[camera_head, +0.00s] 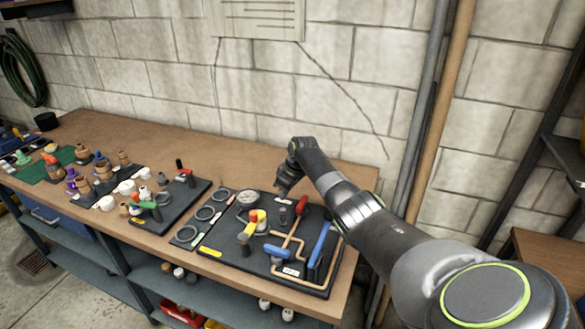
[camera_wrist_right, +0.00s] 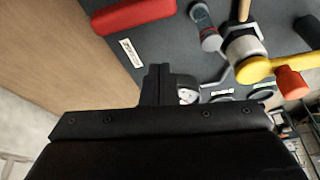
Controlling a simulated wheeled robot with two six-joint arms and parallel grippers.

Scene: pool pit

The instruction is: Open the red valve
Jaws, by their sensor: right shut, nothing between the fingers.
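A red valve handle (camera_head: 302,205) sits on the copper pipework of the dark panel (camera_head: 222,239) on the bench. In the wrist view a red bar (camera_wrist_right: 133,15), likely this handle, lies at the upper left beside a small white label. My right gripper (camera_head: 283,189) hangs over the panel's back edge, left of the red handle and apart from it. In the wrist view its fingers (camera_wrist_right: 160,85) are shut and empty. The pipe under the red handle is out of the wrist view. My left gripper is not in view.
A yellow handle with a red tip (camera_wrist_right: 290,82) stands near a gauge (camera_head: 248,197). A blue handle (camera_head: 276,251) and a tall blue part (camera_head: 320,244) stand on the panel. Fittings crowd the bench's left. The wooden bench top (camera_head: 225,160) behind is clear, with a block wall beyond.

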